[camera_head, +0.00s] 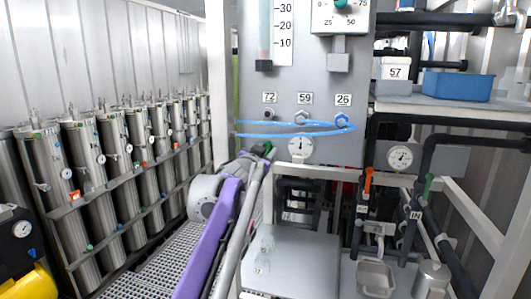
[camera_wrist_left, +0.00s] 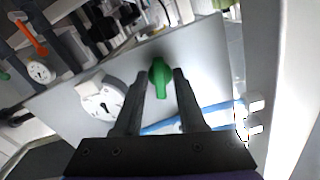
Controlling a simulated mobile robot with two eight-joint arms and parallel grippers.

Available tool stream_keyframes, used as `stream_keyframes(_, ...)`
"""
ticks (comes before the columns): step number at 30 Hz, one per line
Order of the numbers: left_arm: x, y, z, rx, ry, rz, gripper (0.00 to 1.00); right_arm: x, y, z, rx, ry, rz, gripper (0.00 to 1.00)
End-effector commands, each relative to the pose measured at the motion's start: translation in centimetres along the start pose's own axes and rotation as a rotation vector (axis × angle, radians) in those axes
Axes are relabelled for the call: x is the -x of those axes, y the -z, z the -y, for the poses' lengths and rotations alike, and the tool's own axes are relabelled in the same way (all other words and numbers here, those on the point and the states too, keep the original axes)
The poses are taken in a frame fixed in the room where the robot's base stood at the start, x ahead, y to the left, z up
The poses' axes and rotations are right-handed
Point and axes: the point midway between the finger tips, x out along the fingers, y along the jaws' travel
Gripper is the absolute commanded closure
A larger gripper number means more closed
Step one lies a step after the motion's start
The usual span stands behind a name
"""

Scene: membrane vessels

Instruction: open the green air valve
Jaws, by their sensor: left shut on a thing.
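The green air valve handle (camera_wrist_left: 160,74) stands on the grey panel and sits between the two fingers of my left gripper (camera_wrist_left: 159,84) in the left wrist view. The gripper is shut on the handle. In the head view, my purple left arm reaches up from the bottom to the panel's lower left corner, with the left gripper (camera_head: 262,152) at its far end. A small bit of the green handle (camera_head: 268,147) shows there; the rest is hidden by the gripper. My right gripper is not in view.
A round gauge (camera_head: 301,147) is right of the gripper, with blue hoses (camera_head: 285,130) just above. A teal knob (camera_head: 341,3) is at the top. Steel cylinders (camera_head: 88,155) line the left wall. A white frame post (camera_head: 217,80) stands close left of the panel.

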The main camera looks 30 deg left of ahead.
Motion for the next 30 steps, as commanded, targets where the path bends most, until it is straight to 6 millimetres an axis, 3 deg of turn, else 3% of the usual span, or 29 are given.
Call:
stream_keyframes(10, 0.0, -0.02, 0.0, 0.129, 0.0, 0.0, 1.0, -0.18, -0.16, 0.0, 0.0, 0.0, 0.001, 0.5)
stream_keyframes(26, 0.0, 0.0, 0.0, 0.15, 0.0, 0.0, 1.0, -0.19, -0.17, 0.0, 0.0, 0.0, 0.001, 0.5)
stream_keyframes(27, 0.0, 0.0, 0.0, 0.15, 0.0, 0.0, 0.53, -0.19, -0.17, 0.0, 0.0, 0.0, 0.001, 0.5)
stream_keyframes(30, 0.0, 0.0, 0.0, 0.15, 0.0, 0.0, 0.35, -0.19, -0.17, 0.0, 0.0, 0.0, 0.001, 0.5)
